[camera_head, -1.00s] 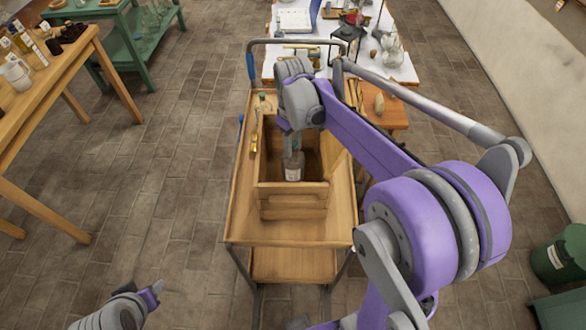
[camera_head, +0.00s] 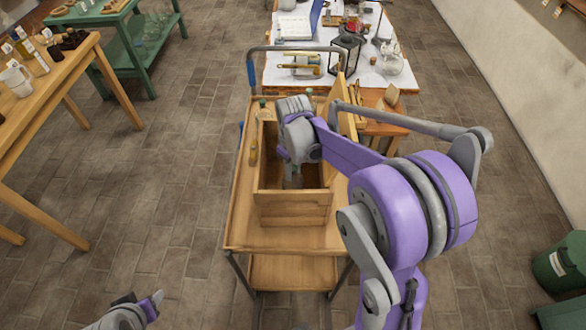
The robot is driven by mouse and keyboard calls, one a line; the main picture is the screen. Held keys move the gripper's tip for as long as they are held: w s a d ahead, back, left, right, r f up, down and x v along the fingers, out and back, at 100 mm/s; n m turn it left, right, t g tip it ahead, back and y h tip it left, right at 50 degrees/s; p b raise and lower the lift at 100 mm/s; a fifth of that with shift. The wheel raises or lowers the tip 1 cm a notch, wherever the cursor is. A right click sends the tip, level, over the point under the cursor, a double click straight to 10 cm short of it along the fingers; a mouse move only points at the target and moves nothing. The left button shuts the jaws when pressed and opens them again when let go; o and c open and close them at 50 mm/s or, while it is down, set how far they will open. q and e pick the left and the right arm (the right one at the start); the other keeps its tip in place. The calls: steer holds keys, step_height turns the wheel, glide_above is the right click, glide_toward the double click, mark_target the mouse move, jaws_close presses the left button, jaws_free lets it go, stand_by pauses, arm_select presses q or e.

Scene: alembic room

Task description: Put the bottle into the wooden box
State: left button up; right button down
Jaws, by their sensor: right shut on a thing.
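The wooden box (camera_head: 292,211) stands open-topped on a wooden cart, its front wall facing me. My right gripper (camera_head: 292,170) reaches down into the box opening and is shut on the bottle (camera_head: 293,182). Only a small, dim part of the bottle shows inside the box; the gripper and arm hide the rest, and I cannot tell whether it touches the floor of the box. My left gripper (camera_head: 141,303) is at the lower left, far from the cart; its jaw state is unclear.
The cart top (camera_head: 240,235) has a bare strip in front of the box. A white-topped table (camera_head: 400,75) with a lantern (camera_head: 345,52) stands behind. A wooden table (camera_head: 50,90) is at the left, a green bin (camera_head: 560,262) at the right.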

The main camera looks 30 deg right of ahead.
steer(key=c, duration=0.6)
jaws_free()
steer(key=shift+c, duration=0.2)
steer(key=shift+s+r, duration=0.1)
steer(key=shift+r, duration=0.35)
step_height(320, 180, up, 10)
steer(key=r+p, duration=0.1)
steer(key=s+a+f+m+t, duration=0.1)
steer(key=s+a+f+t, duration=0.2)
steer(key=s, duration=0.5)
steer(key=s+a+f+m+t, duration=0.2)
steer(key=s+a+f, duration=0.1)
steer(key=s+a, duration=0.3)
steer(key=shift+s+a+t, duration=0.25)
steer(key=shift+s+t, duration=0.15)
steer(key=shift+s, duration=0.7)
